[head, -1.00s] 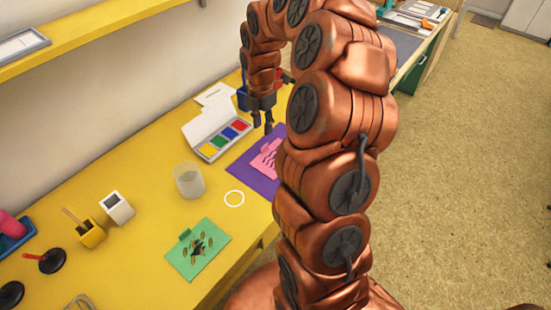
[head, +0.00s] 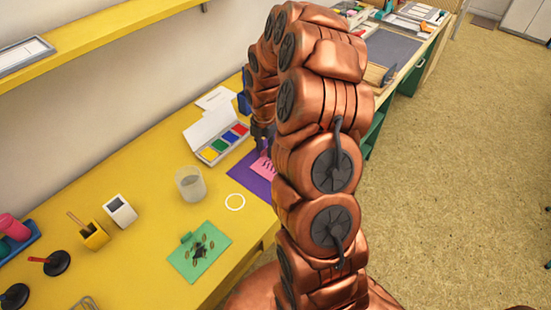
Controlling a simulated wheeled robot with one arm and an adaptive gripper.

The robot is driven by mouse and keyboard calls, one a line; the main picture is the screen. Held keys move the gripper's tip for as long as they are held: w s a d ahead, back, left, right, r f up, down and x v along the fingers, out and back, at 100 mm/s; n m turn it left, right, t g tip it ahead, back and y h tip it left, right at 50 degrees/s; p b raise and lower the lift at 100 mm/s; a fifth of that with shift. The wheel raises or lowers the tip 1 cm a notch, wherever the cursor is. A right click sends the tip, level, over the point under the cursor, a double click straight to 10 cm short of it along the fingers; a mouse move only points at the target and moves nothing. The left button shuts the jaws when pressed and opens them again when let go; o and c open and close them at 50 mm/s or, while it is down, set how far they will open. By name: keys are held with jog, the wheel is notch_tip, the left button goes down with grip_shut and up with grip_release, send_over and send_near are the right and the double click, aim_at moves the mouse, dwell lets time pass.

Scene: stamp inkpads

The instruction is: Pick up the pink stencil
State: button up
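The pink stencil (head: 264,169) lies on a purple sheet (head: 240,173) near the front edge of the yellow table. My arm hides its right part. My gripper (head: 264,146) is just behind and above the stencil, pointing down. It is mostly hidden by my arm, and I cannot tell whether its fingers are open or touching the stencil.
An inkpad box (head: 223,143) with several colours stands left of the purple sheet. A yellow shelf (head: 100,35) runs along the wall above.

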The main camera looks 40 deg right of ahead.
jog(key=shift+f, duration=0.15)
grip_shut()
dwell(0.4)
